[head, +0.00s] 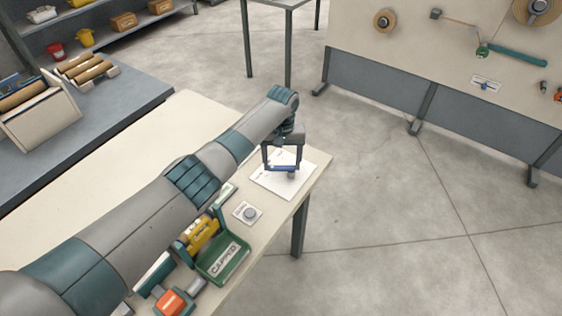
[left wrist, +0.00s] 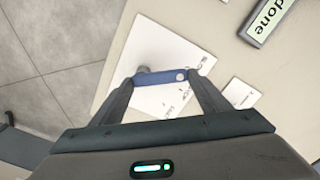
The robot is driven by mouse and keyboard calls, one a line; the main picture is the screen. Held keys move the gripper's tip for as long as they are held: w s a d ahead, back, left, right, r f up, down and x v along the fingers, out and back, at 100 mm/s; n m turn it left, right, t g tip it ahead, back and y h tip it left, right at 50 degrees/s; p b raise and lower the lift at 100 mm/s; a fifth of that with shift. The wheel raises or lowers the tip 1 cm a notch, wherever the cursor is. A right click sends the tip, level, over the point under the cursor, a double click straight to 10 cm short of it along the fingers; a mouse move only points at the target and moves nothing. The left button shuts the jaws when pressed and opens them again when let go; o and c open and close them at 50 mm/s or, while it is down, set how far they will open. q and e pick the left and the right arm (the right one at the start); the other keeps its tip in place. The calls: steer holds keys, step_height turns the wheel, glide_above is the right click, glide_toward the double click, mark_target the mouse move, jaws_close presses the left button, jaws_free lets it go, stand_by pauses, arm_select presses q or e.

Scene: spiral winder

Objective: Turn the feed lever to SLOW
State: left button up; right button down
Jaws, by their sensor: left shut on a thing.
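The feed lever is a blue bar (left wrist: 165,77) on a grey pivot knob (left wrist: 143,70), over a white plate (left wrist: 155,35) with small print. In the head view the plate (head: 267,185) lies near the table's far right corner. My left gripper (head: 283,167) is over it, its fingers shut on the blue lever. In the left wrist view the bar spans between the two fingertips (left wrist: 162,79), and the pivot is near the left finger. The print on the plate is too small to read surely, so the lever's setting cannot be told. My right gripper is not seen.
A white plate with a grey knob (head: 250,213) is nearer on the table. A green tray marked CAPPED (head: 223,262), a yellow item (head: 202,235) and an orange item (head: 172,302) lie along the front edge. A "done" sign (left wrist: 268,15) shows in the wrist view. Open floor lies right.

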mark_target(282, 166)
arm_select(q)
steer(key=o, duration=1.5)
steer(key=shift+r, duration=0.15)
steer(key=shift+r+b, duration=1.75)
steer(key=shift+r, duration=6.9)
steer(key=shift+f, duration=0.1)
